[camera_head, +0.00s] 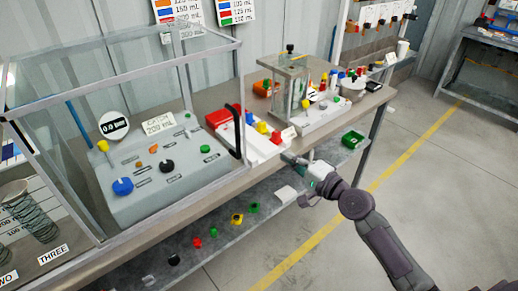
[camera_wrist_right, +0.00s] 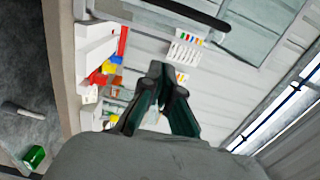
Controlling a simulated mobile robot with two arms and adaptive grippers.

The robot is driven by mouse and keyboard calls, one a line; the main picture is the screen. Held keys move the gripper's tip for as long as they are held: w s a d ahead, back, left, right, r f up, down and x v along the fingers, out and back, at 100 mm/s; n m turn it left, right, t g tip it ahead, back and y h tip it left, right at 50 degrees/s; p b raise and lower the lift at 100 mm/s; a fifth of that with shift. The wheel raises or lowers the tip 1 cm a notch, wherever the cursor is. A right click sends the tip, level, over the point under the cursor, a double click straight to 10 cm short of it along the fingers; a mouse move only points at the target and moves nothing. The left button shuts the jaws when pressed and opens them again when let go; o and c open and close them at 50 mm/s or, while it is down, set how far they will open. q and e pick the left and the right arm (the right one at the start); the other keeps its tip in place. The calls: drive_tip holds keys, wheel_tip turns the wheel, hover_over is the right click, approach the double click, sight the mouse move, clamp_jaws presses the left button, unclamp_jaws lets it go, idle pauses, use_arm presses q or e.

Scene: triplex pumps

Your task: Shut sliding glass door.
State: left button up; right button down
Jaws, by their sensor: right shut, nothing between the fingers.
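A glass case with a pale metal frame (camera_head: 168,213) stands on the bench at the left of the head view. A black vertical handle (camera_head: 236,132) is at its right front edge; I cannot tell the exact edges of the sliding pane or how far it stands open. A dark bar that looks like this handle (camera_wrist_right: 185,14) shows at the top of the right wrist view. My right gripper (camera_head: 287,158) is shut and empty, to the right of the handle and apart from it, near the bench's front edge. Its fingers (camera_wrist_right: 163,78) meet in the wrist view. My left gripper is out of view.
A grey panel with knobs (camera_head: 150,190) sits inside the case. A white holder with colored pieces (camera_head: 262,146) and a smaller glass box (camera_head: 290,85) stand right of it. A lower shelf (camera_head: 220,230) holds small parts. The floor at right is clear.

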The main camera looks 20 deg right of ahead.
drive_tip(key=w+a+r+p, duration=0.1)
drive_tip(key=w+a+p, duration=0.3)
drive_tip(key=w+a, duration=0.4)
drive_tip(key=shift+w, duration=0.3)
drive_tip(key=shift+a, duration=0.15)
